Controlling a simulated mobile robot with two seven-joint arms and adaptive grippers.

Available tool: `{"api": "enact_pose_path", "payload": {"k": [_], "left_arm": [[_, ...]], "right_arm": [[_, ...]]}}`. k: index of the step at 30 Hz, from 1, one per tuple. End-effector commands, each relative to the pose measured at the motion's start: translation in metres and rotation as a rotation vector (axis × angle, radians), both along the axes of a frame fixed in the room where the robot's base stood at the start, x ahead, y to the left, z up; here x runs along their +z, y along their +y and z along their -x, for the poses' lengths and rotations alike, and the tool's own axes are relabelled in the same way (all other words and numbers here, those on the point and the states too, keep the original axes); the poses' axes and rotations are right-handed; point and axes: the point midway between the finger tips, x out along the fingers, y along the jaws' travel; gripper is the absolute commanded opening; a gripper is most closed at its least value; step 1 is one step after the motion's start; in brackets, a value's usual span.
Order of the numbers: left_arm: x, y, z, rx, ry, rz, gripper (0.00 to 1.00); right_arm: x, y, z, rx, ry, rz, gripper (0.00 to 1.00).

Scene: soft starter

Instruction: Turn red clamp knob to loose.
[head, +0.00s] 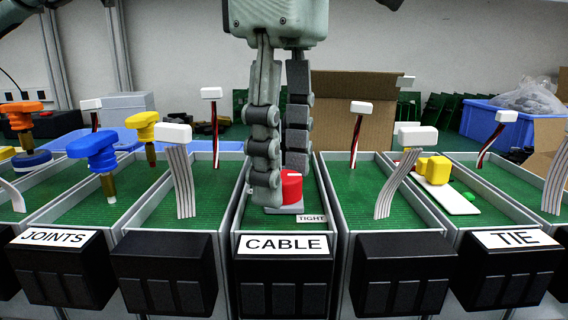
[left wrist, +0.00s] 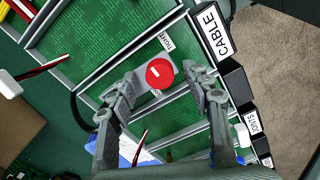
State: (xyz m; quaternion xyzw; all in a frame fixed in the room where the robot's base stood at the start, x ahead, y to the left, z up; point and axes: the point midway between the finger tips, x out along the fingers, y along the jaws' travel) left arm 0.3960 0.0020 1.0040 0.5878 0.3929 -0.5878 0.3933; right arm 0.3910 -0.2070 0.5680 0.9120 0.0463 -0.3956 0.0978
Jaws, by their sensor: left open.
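The red clamp knob (head: 291,187) sits on a grey plate in the green-floored bay behind the CABLE label (head: 285,244). A TIGHT label (head: 311,218) lies beside it. In the left wrist view the round red knob (left wrist: 160,73) shows a white mark on top. My left gripper (head: 280,190) points down over this bay, its fingers reaching to the knob's level. In the left wrist view the gripper (left wrist: 163,87) is open, with one finger on each side of the knob. Whether either finger touches it is unclear. My right gripper is not in view.
Grey divider walls (head: 337,215) flank the bay closely. Neighbouring bays hold upright cables with white connectors (head: 174,132), blue and yellow knobs at left, and a yellow part (head: 433,169) at right. A cardboard box (head: 360,100) and a blue crate (head: 490,120) stand behind.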

Motion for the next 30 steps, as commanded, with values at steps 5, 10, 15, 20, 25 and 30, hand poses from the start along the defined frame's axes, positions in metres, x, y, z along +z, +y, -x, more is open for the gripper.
{"api": "enact_pose_path", "payload": {"k": [5,10,15,20,25,30], "left_arm": [[-0.0025,0.0001,0.0,0.001,0.0,0.0,0.49],[-0.0023,0.0,0.0,0.0,0.0,0.001,0.44],[-0.0021,0.0,0.0,0.0,0.0,0.001,0.23],[-0.002,-0.0001,0.0,0.0,0.0,0.001,0.03],[-0.0019,-0.0002,0.0001,0.004,0.0,0.001,0.0],[-0.0019,-0.0003,0.0001,0.038,0.0,0.001,0.0]], "right_arm": [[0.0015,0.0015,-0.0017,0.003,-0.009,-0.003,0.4],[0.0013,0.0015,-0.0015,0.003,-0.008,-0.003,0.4],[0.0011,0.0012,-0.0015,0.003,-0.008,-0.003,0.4],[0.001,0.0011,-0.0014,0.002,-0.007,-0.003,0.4],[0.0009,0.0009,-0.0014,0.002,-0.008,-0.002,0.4],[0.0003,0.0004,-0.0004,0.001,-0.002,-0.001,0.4]]}}
